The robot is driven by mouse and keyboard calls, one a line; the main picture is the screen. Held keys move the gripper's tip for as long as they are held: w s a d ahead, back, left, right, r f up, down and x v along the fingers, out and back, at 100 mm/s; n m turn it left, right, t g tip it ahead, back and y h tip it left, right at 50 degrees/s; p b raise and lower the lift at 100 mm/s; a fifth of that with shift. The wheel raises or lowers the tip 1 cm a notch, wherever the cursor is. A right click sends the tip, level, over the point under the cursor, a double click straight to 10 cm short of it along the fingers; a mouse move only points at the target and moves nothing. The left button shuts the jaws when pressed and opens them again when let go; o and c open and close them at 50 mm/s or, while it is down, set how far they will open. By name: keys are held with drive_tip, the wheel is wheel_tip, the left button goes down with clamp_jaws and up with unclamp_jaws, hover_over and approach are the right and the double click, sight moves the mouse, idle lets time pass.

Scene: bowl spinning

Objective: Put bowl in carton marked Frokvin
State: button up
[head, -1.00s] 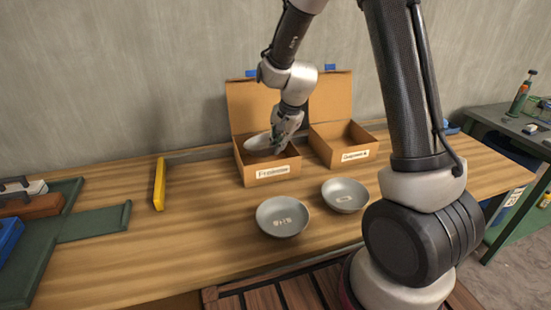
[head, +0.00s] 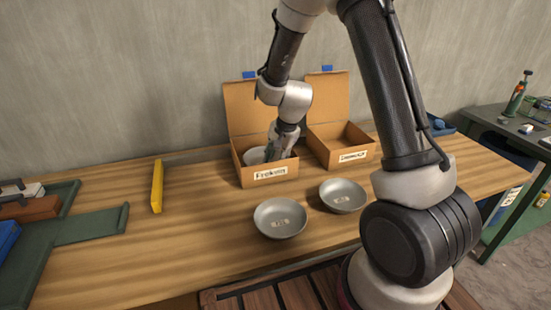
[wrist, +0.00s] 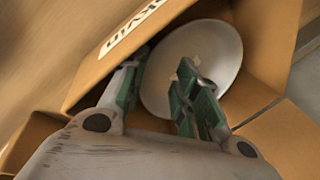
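The carton marked Frokvin (head: 248,180) stands open on the table, its flap up against the wall. Part of its label shows in the wrist view (wrist: 130,30). A pale grey bowl (head: 254,156) is inside this carton, partly hidden by my gripper and the carton wall. In the wrist view this bowl (wrist: 205,50) looks tilted, with its rim between my fingers. My gripper (wrist: 158,95) reaches into the carton; its green-padded fingers are spread apart. Two other grey bowls stand on the table in front, one nearer (head: 280,218) and one to the right (head: 343,196).
A second open carton (head: 330,158) with its own label stands just right of the Frokvin carton. A yellow bar (head: 157,186) and a green tray (head: 95,224) lie to the left. The table between the yellow bar and the bowls is clear.

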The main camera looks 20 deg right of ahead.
drive_tip(key=shift+r, duration=0.1)
drive_tip(key=s+d+r+n, duration=0.35)
drive_tip(key=s+r, duration=0.45)
drive_tip(key=r, duration=0.3)
drive_tip(key=s+d+r+n, duration=0.2)
drive_tip(key=s+d+r, duration=0.2)
drive_tip(key=s+r, duration=0.55)
drive_tip(key=s+d+r+n+h, duration=0.1)
drive_tip(key=s+d+r+n, duration=0.1)
drive_tip(key=s, duration=0.4)
drive_tip(key=s+d+r+n+t+h, duration=0.1)
drive_tip(key=s+d+r+n, duration=0.1)
drive_tip(key=s, duration=0.4)
drive_tip(key=shift+s+d+r+n, duration=0.2)
drive_tip(key=shift+s+r+n, duration=0.25)
drive_tip(key=shift+r, duration=0.15)
drive_tip(key=shift+w, duration=0.1)
